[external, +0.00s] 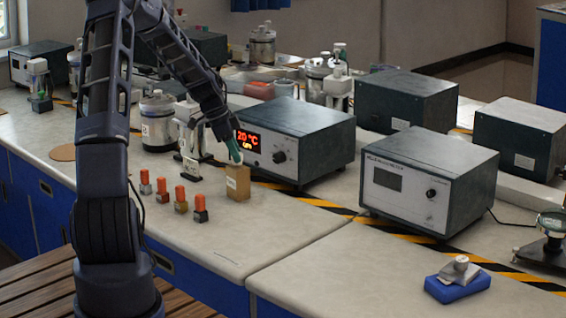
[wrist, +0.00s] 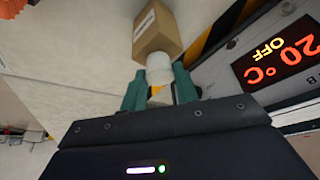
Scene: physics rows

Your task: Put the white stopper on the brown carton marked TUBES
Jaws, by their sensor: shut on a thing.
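The brown carton (external: 237,186) stands upright on the bench, in front of the box with the lit red display. It also shows at the top of the wrist view (wrist: 152,36), with a white label too small to read. My gripper (external: 232,149) is directly above the carton, its green fingers pointing down. In the wrist view my gripper (wrist: 158,88) is shut on the white stopper (wrist: 158,66), which sticks out past the fingertips toward the carton. The stopper (external: 237,157) is at the carton's top; I cannot tell whether they touch.
The display box (external: 290,140) stands close to the right of the carton. Several orange-capped small blocks (external: 180,200) stand to its left. A metal canister (external: 158,122) is behind them.

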